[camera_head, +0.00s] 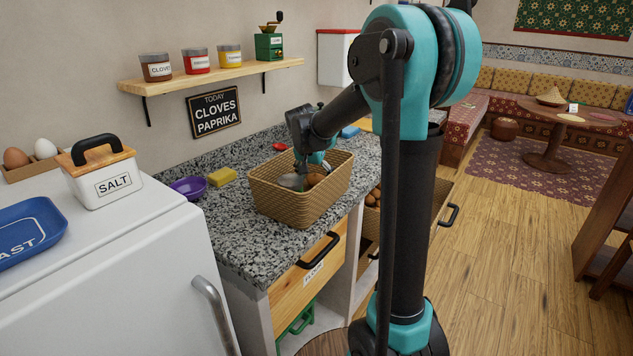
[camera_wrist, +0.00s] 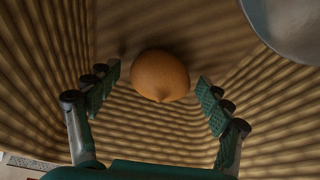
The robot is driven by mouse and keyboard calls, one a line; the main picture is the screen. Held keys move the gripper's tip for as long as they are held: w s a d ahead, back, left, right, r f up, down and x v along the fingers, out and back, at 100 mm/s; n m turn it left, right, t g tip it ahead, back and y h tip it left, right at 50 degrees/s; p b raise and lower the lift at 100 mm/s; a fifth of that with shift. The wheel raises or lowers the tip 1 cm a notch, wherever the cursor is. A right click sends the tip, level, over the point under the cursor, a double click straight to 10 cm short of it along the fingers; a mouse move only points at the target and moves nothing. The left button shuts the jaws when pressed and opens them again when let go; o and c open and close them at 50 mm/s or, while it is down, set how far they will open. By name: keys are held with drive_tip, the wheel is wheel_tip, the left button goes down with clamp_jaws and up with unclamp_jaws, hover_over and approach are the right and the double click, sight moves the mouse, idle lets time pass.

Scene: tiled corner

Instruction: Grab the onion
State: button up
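The onion (camera_wrist: 160,76) is round and orange-brown in the wrist view, resting inside the wicker basket (camera_head: 275,202). My gripper (camera_wrist: 158,100) is open, with one finger on each side of the onion and visible gaps to both. The fingertips are down among the basket's ribbed walls. In the head view my gripper (camera_head: 317,172) reaches down into the basket on the granite counter. The onion is hard to make out there, behind the basket's rim and my gripper.
A grey rounded thing (camera_wrist: 290,25) lies in the basket beside the onion; it also shows in the head view (camera_head: 291,181). A yellow sponge (camera_head: 222,177) and a purple bowl (camera_head: 189,187) sit left of the basket. The basket walls are close around my fingers.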

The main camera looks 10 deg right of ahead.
drive_tip(key=c, duration=1.2)
drive_tip(key=shift+r, duration=0.15)
